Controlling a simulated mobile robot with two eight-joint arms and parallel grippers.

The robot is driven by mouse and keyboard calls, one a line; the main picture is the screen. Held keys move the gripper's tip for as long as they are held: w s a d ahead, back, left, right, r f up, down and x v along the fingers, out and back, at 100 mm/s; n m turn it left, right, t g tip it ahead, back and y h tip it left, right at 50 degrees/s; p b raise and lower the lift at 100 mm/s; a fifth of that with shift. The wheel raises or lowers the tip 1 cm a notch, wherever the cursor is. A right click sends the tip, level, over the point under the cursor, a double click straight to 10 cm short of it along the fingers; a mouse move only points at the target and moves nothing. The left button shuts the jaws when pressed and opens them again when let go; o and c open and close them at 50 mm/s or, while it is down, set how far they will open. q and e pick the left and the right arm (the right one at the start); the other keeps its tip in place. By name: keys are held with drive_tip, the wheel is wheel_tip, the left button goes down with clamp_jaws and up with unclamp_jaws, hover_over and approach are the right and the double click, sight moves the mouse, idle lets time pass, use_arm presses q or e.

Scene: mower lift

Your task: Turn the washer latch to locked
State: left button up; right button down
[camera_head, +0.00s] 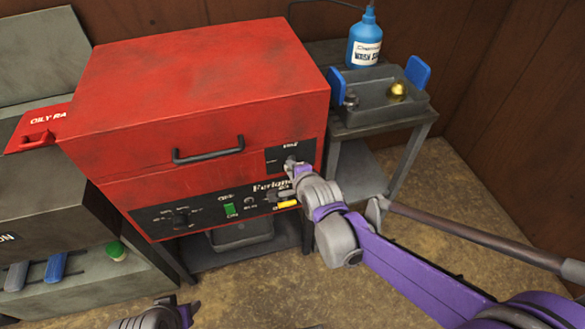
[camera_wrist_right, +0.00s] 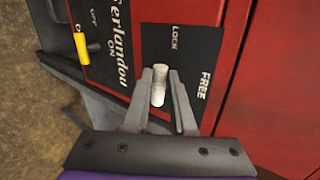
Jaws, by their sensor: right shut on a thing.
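The red washer (camera_head: 200,90) stands in the middle of the head view, its lid down, with a black handle on the front. Its latch (camera_wrist_right: 158,86) is a pale knob on a black plate marked LOCK and FREE in the right wrist view. My right gripper (camera_wrist_right: 165,85) has its fingers on both sides of the latch and is shut on it. In the head view the right gripper (camera_head: 292,167) covers the latch at the washer's right front. My left gripper (camera_head: 190,308) is low at the bottom edge, partly cut off, and holds nothing that I can see.
A yellow knob (camera_wrist_right: 81,48) sits on the control panel close to my right gripper. A grey side table (camera_head: 385,130) at the right holds a tray and a blue bottle (camera_head: 364,40). A grey bench stands at the left. The floor in front is clear.

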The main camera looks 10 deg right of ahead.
drive_tip(key=shift+f+h, duration=0.1)
drive_tip(key=shift+h, duration=0.3)
idle(0.3)
drive_tip(key=c, duration=0.8)
unclamp_jaws()
drive_tip(key=shift+o, duration=0.2)
use_arm(q)
wheel_tip(320, 180, up, 4)
drive_tip(key=p, duration=0.3)
drive_tip(key=shift+f, duration=0.25)
use_arm(e)
drive_tip(key=v, duration=1)
drive_tip(key=shift+s+r, duration=0.25)
drive_tip(key=shift+s, duration=0.05)
drive_tip(key=shift+d, duration=0.1)
